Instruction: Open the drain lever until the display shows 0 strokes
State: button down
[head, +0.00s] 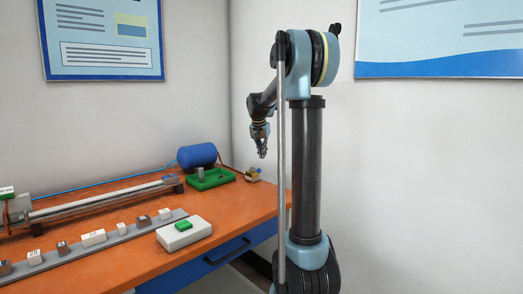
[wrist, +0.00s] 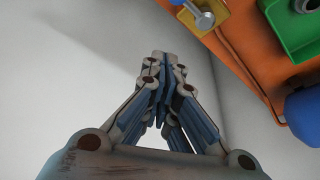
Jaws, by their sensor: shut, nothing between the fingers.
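My gripper (head: 262,153) hangs in the air above the far right corner of the orange bench in the head view. In the wrist view its fingers (wrist: 165,60) are closed together with nothing between them. A small brass-yellow fitting (head: 253,173) sits at the bench's far right edge, below my gripper. In the wrist view a yellow block with a grey metal lever (wrist: 203,18) shows at the top, apart from my fingertips; it looks like the drain lever. Its exact setting cannot be told. No stroke count is readable in either view.
A blue tank (head: 197,155) and a green tray (head: 208,180) stand left of the fitting. A long rail assembly (head: 100,200), a row of labelled blocks (head: 93,238) and a white box with a green button (head: 184,233) occupy the orange bench (head: 120,265). Walls stand behind.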

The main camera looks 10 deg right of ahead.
aim_at(255, 170)
jog(key=shift+s+a+f, duration=0.2)
jog(key=shift+s+f, duration=0.15)
jog(key=shift+f, duration=0.45)
jog(key=shift+s+a+f, duration=0.15)
jog(key=shift+s+f, duration=0.25)
jog(key=shift+f, duration=0.35)
jog(key=shift+s+a+f, duration=0.2)
jog(key=shift+s+f, duration=0.15)
jog(key=shift+f, duration=0.45)
jog(key=shift+d, duration=0.15)
